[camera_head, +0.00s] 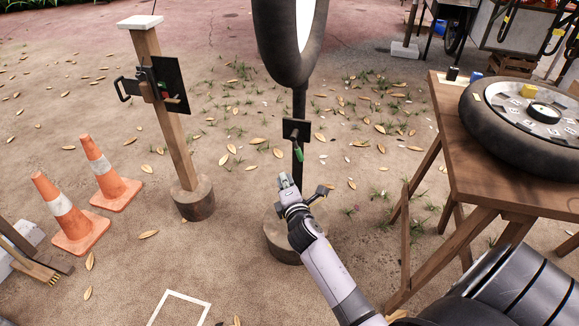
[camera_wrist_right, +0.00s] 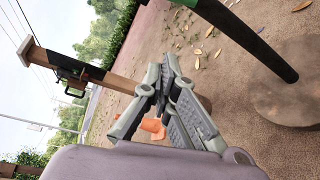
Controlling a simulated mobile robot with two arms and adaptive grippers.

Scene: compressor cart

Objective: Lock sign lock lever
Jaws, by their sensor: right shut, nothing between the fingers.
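The sign is a dark round-framed panel (camera_head: 291,45) on a black pole (camera_head: 299,103) that rises from a round base (camera_head: 281,233). A black plate (camera_head: 297,129) sits on the pole, and the lock lever with a green handle (camera_head: 298,154) hangs down from it, slightly slanted. My right gripper (camera_head: 284,179) is shut and empty, just below and left of the green handle, apart from it in the picture. In the right wrist view the shut fingers (camera_wrist_right: 165,75) point up, and a bit of green (camera_wrist_right: 188,3) shows at the top edge by the pole (camera_wrist_right: 245,38).
A wooden post (camera_head: 168,105) with a black latch plate (camera_head: 170,85) stands left of the sign. Two traffic cones (camera_head: 73,215) are further left. A wooden table (camera_head: 500,184) with a wheel (camera_head: 535,125) stands at the right. Leafy ground between post and sign is clear.

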